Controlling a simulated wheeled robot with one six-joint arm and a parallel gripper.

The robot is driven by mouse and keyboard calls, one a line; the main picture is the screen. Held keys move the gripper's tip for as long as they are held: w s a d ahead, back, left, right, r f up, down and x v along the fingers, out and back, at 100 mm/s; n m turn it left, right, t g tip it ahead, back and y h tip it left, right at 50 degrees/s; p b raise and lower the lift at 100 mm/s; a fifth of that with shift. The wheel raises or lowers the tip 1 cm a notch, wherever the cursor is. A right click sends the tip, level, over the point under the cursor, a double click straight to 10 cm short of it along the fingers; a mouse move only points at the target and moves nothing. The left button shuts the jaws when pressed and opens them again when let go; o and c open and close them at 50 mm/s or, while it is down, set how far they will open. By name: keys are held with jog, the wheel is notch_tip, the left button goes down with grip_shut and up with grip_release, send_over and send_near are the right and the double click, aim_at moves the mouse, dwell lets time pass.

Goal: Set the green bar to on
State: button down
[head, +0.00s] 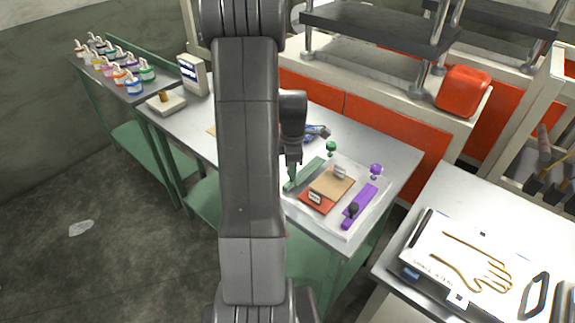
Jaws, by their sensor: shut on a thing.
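The green bar (308,172) is a flat strip lying slanted on the left side of a pale panel (345,227) on the workbench. A green knob-like piece (331,147) stands beyond its far end. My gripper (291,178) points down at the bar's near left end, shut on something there. The fingertips are small and dark, and what they hold looks like the green bar's handle. My arm covers part of the bench to the left.
A purple bar (360,206) with a dark knob (353,208) and a purple piece (376,170) is to the right on the panel. Between the bars lies a tan and orange block (331,183). A blue tool (316,132) lies behind. A glove-outline board (465,262) is at right.

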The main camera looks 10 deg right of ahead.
jog(key=s+d, duration=0.2)
jog(key=shift+s+d, duration=0.1)
jog(key=shift+s, duration=0.25)
jog(key=c, duration=1.1)
grip_release()
jog(key=shift+r, duration=0.15)
notch_tip(320, 180, up, 14)
jog(key=shift+f+b, duration=0.2)
jog(key=shift+b, duration=0.65)
jog(key=shift+f, duration=0.1)
